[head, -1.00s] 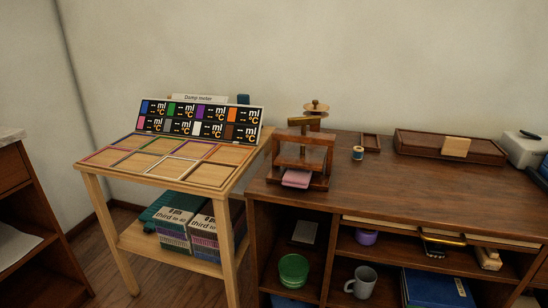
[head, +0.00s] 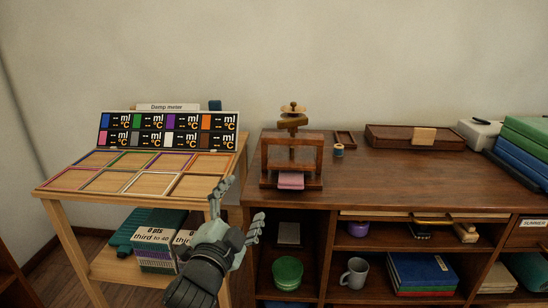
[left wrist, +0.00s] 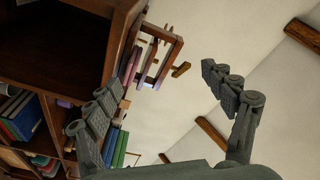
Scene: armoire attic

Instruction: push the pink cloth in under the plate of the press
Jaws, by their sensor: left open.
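The wooden press (head: 318,158) stands at the front left of the dark desk. It has a screw and a round top in the head view. The folded pink cloth (head: 291,181) lies low in the press and sticks out at its front edge; how far it reaches under the plate is hidden. My left gripper (head: 240,208) is open and empty, left of and nearer than the press and cloth, apart from both. In the left wrist view the press (left wrist: 176,48) shows tilted, beyond and between the open fingers (left wrist: 165,76). My right gripper is not in view.
A light wooden stand (head: 120,188) with a damp meter board (head: 167,131) is at the left. A spool (head: 339,151), a small tray (head: 345,138) and a wooden box (head: 415,137) lie behind the press to the right. The desk top right of the press is clear.

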